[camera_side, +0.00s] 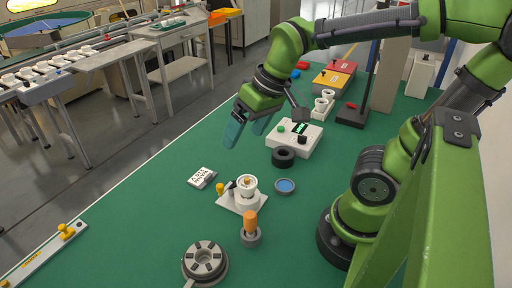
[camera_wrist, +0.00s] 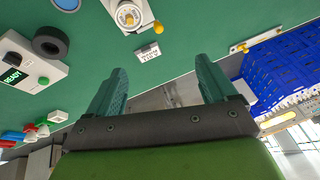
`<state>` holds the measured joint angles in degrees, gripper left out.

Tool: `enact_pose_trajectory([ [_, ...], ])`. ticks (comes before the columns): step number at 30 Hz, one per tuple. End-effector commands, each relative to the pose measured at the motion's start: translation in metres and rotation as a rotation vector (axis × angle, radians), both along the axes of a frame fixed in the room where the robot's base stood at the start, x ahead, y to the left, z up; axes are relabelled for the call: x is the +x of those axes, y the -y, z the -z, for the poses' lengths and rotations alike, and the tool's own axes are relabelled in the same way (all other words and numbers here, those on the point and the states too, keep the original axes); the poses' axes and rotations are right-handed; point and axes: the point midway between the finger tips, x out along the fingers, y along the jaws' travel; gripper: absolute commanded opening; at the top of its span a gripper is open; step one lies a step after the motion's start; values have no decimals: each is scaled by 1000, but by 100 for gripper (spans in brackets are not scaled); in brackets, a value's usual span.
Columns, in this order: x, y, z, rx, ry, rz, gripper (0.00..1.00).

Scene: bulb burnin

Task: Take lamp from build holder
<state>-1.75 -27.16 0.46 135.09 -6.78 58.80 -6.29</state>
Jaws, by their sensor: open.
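A white build holder (camera_side: 233,203) stands on the green table, in front of and below my gripper in the side view. A white round body with a brass-coloured top (camera_side: 247,183), apparently the lamp, sits upright in it. The wrist view shows the holder (camera_wrist: 139,38) at the top edge, with the lamp's brass-coloured centre (camera_wrist: 129,17) seen from above. A yellow knob (camera_wrist: 158,27) is at the holder's side. My gripper (camera_side: 244,137) is open and empty, with its teal fingers apart, above the table and clear of the holder. Its fingers (camera_wrist: 162,68) also show in the wrist view.
A printed white card (camera_side: 202,178), a blue-centred dish (camera_side: 285,186), an orange-handled tool (camera_side: 250,228) and a round dark fixture (camera_side: 205,263) surround the holder. Behind are a black ring (camera_side: 283,157) and a white tester box (camera_side: 308,138) reading READY.

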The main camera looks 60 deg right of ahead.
Motion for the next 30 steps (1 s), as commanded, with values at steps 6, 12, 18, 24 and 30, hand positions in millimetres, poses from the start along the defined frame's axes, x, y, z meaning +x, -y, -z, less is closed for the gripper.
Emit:
enact_pose_trajectory([
  [6, 20, 6, 15, -170, -266, -305, 85],
  [12, 15, 12, 9, -224, -343, -462, 85],
  [18, 13, 12, 41, -221, -348, -475, 85],
  [24, 13, 12, 86, -221, -348, -474, 85],
  [30, 14, 13, 117, -221, -344, -472, 85],
])
